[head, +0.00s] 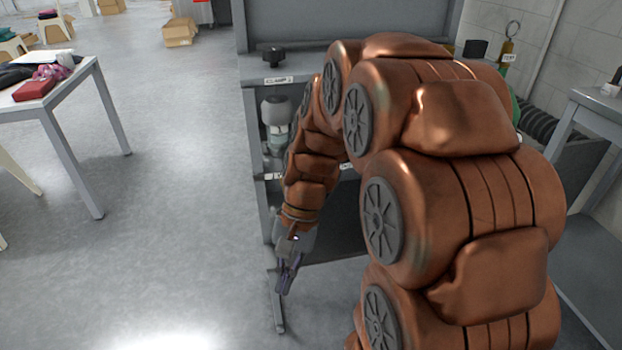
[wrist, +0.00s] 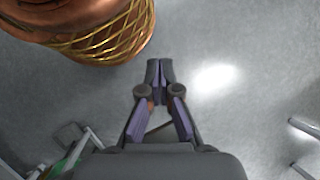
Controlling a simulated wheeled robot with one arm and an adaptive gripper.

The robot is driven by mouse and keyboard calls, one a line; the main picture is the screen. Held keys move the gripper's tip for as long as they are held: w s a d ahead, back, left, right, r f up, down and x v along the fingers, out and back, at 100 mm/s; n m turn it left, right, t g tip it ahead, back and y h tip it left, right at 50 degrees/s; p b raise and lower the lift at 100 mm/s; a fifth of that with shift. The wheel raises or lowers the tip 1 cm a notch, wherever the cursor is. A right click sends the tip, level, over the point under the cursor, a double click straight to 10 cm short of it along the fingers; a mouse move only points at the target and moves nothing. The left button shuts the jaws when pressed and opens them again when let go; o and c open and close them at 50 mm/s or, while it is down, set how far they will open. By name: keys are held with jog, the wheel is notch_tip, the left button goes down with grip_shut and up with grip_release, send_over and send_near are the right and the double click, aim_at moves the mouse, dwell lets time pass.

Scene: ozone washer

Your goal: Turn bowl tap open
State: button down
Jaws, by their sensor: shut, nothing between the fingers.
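My gripper (head: 287,279) hangs low in front of the grey washer frame (head: 262,235), pointing down toward the floor. In the wrist view its fingers (wrist: 160,68) are together with nothing between them, over bare floor. A pale grey fitting (head: 277,112) sits on the shelf below, left of my arm. I cannot tell which part is the bowl tap. My arm hides much of the frame's middle and right.
A white table (head: 82,72) with a red box (head: 34,89) stands at the left. A grey table (head: 597,100) stands at the right edge. A cardboard box (head: 180,32) lies at the back. The floor left of the frame is clear.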

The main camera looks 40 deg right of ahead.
jog(key=w+d+r+m+t+y+p, duration=0.25)
jog(key=w+d+r+m+p, duration=0.35)
jog(key=w+d, duration=0.4)
jog(key=w+d+r+m+t+p, duration=0.2)
jog(key=d+m+t+p, duration=0.5)
jog(key=d, duration=1)
jog(key=w+a+f+m+g+b, duration=0.1)
jog(key=w+a+f, duration=0.5)
jog(key=f, duration=0.3)
jog(key=shift+w+a+f+b, duration=0.15)
jog(key=shift+a+f+b, duration=0.2)
jog(key=shift+a, duration=0.5)
